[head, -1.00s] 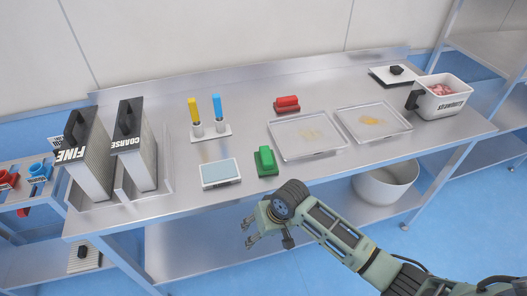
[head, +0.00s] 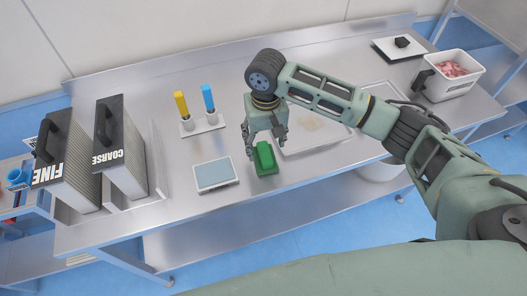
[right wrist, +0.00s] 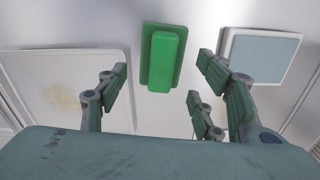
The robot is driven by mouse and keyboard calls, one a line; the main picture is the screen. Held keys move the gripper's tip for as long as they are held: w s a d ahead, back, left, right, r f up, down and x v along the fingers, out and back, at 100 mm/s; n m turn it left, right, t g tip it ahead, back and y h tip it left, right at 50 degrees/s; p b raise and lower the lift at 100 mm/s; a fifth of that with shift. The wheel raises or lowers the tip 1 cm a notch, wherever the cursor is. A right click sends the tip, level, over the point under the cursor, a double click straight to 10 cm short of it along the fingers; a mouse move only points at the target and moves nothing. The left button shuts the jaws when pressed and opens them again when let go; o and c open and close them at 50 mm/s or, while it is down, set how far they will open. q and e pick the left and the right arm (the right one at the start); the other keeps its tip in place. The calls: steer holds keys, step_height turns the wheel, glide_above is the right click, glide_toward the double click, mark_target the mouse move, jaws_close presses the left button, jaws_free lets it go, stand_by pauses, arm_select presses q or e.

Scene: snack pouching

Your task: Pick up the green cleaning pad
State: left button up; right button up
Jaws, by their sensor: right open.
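The green cleaning pad (head: 265,159) lies on the steel table near its front edge, between the blue-topped pad and a clear tray. It has a raised green grip block on top. My right gripper (head: 264,146) is above the pad and just behind it, with its fingers pointing down. In the right wrist view the open fingers (right wrist: 165,100) are spread apart with nothing between them. There the green pad (right wrist: 163,58) shows beyond the fingertips, roughly centred in the gap. My left gripper is not in view.
A white-framed blue-grey pad (head: 213,174) lies left of the green pad. A clear tray (head: 315,143) with crumbs lies right of it, partly behind my arm. Yellow and blue handled tools (head: 201,120) stand behind. COARSE (head: 122,150) and FINE (head: 68,160) graters stand at the left.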

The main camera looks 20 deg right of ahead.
mark_target(265, 153)
steer(key=f, duration=0.1)
steer(key=f+p, duration=0.1)
steer(key=f, duration=0.1)
steer(key=shift+s+a+f+p, duration=0.15)
steer(key=shift+s+f+p, duration=0.15)
steer(key=shift+s, duration=0.1)
steer(key=shift+w+f, duration=0.2)
steer(key=shift+f, duration=0.7)
steer(key=shift+s, duration=0.1)
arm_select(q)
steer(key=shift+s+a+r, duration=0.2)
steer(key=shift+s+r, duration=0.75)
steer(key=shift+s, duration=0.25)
arm_select(e)
steer(key=c, duration=0.9)
